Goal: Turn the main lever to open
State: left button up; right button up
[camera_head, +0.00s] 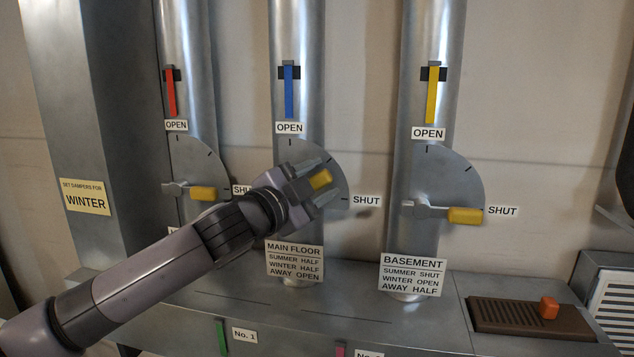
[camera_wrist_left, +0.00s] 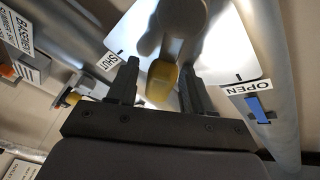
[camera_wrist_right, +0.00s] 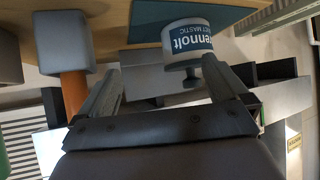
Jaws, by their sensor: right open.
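The main floor lever has a yellow grip (camera_head: 320,180) and stands on the middle pipe's grey dial (camera_head: 330,162). It points right and slightly up, between the OPEN mark at the top and SHUT at the right. My left gripper (camera_head: 326,180) is at the lever with a finger on either side of the grip. In the left wrist view the yellow grip (camera_wrist_left: 162,82) lies between the open fingers (camera_wrist_left: 160,74), with gaps visible on both sides. The lever's pivot is hidden behind my gripper. My right gripper (camera_wrist_right: 160,85) is open and empty, outside the head view.
A basement lever (camera_head: 465,215) points at SHUT on the right pipe; a left-pipe lever (camera_head: 203,193) points right. Red, blue (camera_head: 289,90) and yellow tabs hang above. A white mastic can (camera_wrist_right: 187,42) and an orange-handled tool (camera_wrist_right: 74,92) are near my right gripper.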

pick_arm(q)
jog(key=b+v, duration=0.1)
jog(key=v, duration=0.6)
jog(key=shift+c, duration=0.4)
